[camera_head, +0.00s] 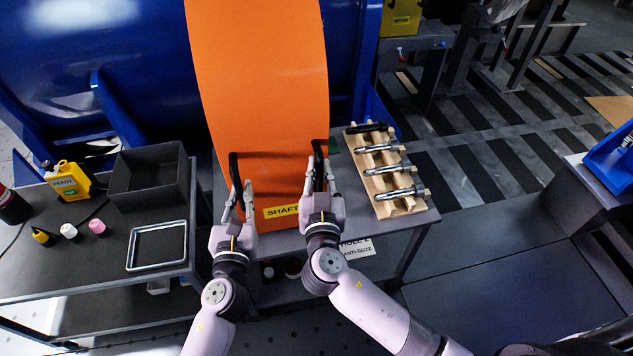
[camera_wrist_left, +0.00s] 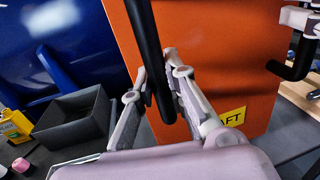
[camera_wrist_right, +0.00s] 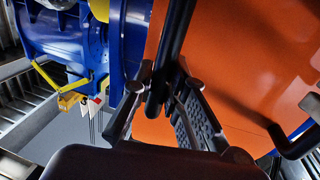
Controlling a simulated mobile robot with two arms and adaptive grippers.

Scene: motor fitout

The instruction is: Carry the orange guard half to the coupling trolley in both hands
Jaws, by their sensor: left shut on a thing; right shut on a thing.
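The orange guard half (camera_head: 262,90) is a large curved sheet that rises in front of me in the head view, with a yellow label marked "SHAFT" near its lower edge. It also fills much of the left wrist view (camera_wrist_left: 215,60) and the right wrist view (camera_wrist_right: 240,60). Two black handles stand out from it. My left gripper (camera_head: 238,190) is shut on the left handle (camera_wrist_left: 148,50). My right gripper (camera_head: 321,182) is shut on the right handle (camera_wrist_right: 176,40). I cannot tell which thing is the coupling trolley.
A wooden rack (camera_head: 395,200) with several metal bolts stands right of the guard on a dark table. A black bin (camera_head: 140,205), a metal tray (camera_head: 130,260) and a yellow bottle (camera_head: 68,180) are at left. A large blue housing (camera_head: 90,50) stands behind. Open floor (camera_head: 490,265) lies to the right.

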